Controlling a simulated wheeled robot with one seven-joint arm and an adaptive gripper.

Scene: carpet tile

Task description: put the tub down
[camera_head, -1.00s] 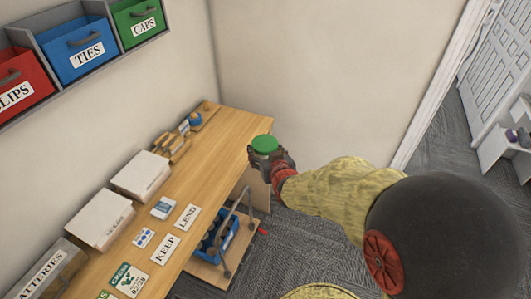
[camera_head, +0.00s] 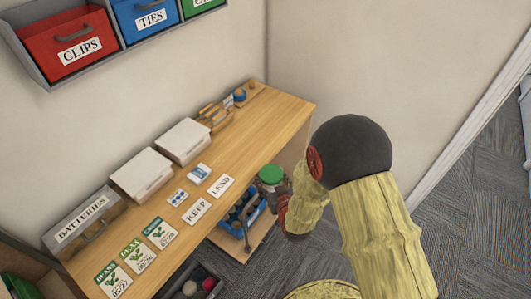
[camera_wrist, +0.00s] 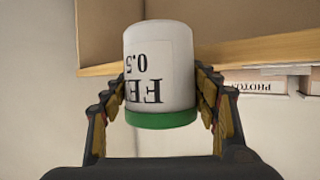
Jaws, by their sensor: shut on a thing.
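The tub (camera_wrist: 160,62) is pale with a green lid and a label partly reading "FEE" and "0.5". In the wrist view it appears upside down between the fingers of my gripper (camera_wrist: 160,90), which press on both its sides. In the head view the tub's green lid (camera_head: 271,173) faces up. My gripper (camera_head: 279,189) holds it beside the front edge of the wooden desk (camera_head: 262,125), clear of the bare top. My arm hides part of the gripper and what is behind it.
On the desk, KEEP (camera_head: 197,211) and LEND (camera_head: 221,185) cards lie near the front edge. White boxes (camera_head: 141,174) and a BATTERIES box (camera_head: 83,222) line the back. A blue crate (camera_head: 240,217) is on a low shelf below. The desk's right end is bare.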

